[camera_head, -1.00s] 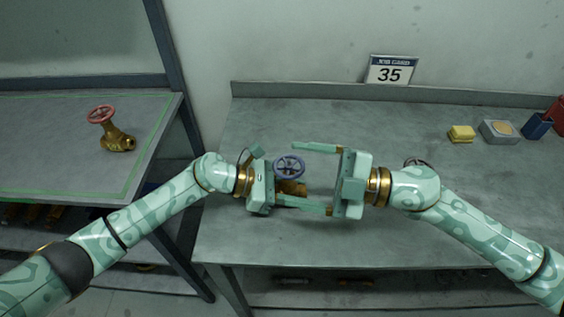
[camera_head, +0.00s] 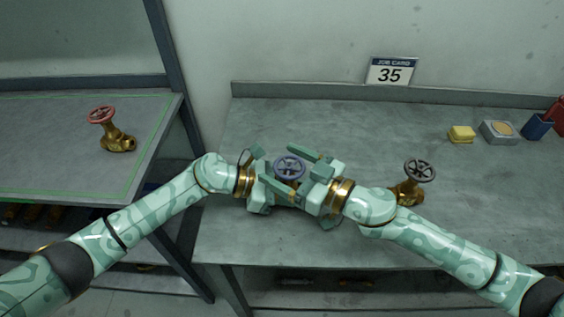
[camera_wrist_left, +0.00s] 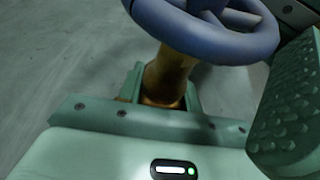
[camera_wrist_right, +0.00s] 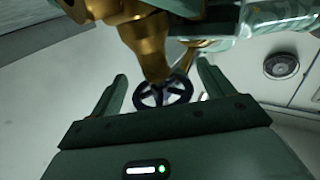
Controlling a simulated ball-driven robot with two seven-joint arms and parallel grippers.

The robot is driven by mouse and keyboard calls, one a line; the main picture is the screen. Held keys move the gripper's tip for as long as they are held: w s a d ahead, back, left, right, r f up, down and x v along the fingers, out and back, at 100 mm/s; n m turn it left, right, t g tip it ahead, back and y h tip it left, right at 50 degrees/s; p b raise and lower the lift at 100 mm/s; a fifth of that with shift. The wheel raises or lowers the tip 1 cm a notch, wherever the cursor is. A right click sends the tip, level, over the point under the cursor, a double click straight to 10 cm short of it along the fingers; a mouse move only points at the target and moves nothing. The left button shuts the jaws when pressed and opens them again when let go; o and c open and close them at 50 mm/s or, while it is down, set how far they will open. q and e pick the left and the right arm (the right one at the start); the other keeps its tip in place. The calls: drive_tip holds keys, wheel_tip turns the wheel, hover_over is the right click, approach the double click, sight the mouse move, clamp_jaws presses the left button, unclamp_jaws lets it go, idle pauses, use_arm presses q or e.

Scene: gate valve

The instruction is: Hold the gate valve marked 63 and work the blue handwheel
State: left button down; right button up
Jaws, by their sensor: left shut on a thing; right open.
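The valve with the blue handwheel (camera_head: 289,167) is between my two grippers at the front left of the bench in the head view. My left gripper (camera_head: 279,189) is shut on its brass body, mostly hidden there. The left wrist view shows the blue wheel (camera_wrist_left: 205,32) above the brass neck (camera_wrist_left: 167,75). My right gripper (camera_head: 281,166) is open, its fingers reaching over opposite sides of the wheel; contact cannot be told. In the right wrist view a dark-looking spoked wheel (camera_wrist_right: 162,91) appears between the fingers. No 63 marking is readable.
A valve with a dark wheel (camera_head: 418,171) stands behind my right arm. A red-wheeled valve (camera_head: 103,117) stands on the left table. A card (camera_head: 391,71) reads 35. A yellow block (camera_head: 461,134), grey box (camera_head: 499,132) and blue cup (camera_head: 537,126) sit back right. The bench middle is clear.

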drive_tip(key=shift+w+a, duration=0.25)
drive_tip(key=shift+a, duration=0.2)
drive_tip(key=c, duration=1)
drive_tip(key=shift+m, duration=0.3)
drive_tip(key=m+t+h, duration=0.3)
drive_tip(key=t, duration=0.1)
drive_tip(key=shift+w+d+h, duration=0.1)
drive_tip(key=shift+w+h, duration=0.05)
drive_tip(key=shift+h, duration=0.25)
drive_tip(key=m+t+h, duration=0.2)
drive_tip(key=h, duration=0.1)
drive_tip(key=m+t+h, duration=0.1)
drive_tip(key=h, duration=0.1)
drive_tip(key=shift+w+d+r+m, duration=0.15)
drive_tip(key=shift+w+d+m, duration=0.1)
drive_tip(key=shift+m, duration=0.15)
drive_tip(key=shift+d+m+t+h, duration=0.15)
drive_tip(key=shift+m+t+h, duration=0.15)
drive_tip(key=shift+h, duration=0.1)
